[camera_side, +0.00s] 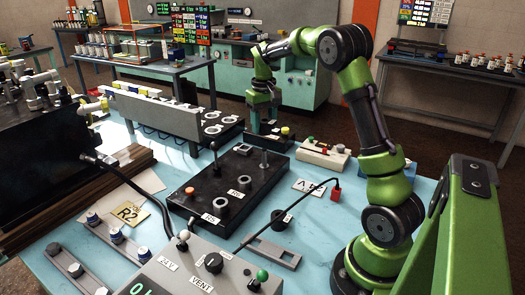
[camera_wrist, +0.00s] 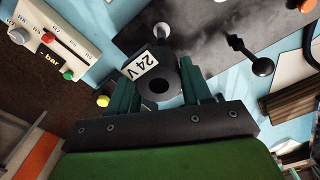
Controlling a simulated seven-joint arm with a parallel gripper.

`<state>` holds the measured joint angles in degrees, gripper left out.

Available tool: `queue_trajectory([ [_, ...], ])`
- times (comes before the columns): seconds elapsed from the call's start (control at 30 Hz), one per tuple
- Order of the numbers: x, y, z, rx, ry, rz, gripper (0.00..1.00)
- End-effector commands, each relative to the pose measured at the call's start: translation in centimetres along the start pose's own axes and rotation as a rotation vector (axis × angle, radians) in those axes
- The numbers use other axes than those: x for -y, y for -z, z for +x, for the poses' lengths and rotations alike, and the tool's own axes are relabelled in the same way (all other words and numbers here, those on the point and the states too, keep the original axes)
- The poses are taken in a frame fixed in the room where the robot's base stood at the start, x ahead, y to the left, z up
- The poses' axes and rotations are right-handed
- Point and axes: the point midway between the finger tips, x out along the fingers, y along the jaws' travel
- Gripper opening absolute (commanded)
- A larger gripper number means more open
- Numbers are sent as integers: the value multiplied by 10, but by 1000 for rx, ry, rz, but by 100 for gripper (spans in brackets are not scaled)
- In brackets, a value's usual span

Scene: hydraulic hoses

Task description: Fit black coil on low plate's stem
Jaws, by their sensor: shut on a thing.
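My gripper (camera_wrist: 160,88) fills the lower middle of the wrist view. Its two dark green fingers are shut on the black coil (camera_wrist: 183,75), a thick ring with an open centre and a white "24 V" tag. In the side view my gripper (camera_side: 263,116) points down behind the low black plate; I cannot make out the coil there. The low black plate (camera_side: 205,192) lies on the blue table and carries a thin upright metal stem (camera_side: 265,160) at its back right corner. The coil is apart from that stem.
A lever (camera_side: 214,158) and two grey rings (camera_side: 240,181) stand on the plate. A cream box with knobs (camera_side: 322,153) is to its right. A black round piece (camera_side: 282,220) lies on the table.

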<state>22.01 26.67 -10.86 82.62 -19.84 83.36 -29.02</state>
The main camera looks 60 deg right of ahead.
Motion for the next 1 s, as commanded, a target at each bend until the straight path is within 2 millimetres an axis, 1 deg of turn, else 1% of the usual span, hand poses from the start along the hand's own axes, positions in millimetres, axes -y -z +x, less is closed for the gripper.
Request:
queue_trajectory([
  [0.03,1,1,-5,-1,4,-3,10],
  [0.07,2,1,-6,2,7,-3,10],
  [0.17,2,-2,-6,14,12,-7,10],
  [0.5,2,-2,-3,13,12,-8,10],
  [0.67,3,-2,8,15,13,-9,10],
  [1.0,3,-3,39,14,12,-9,10],
])
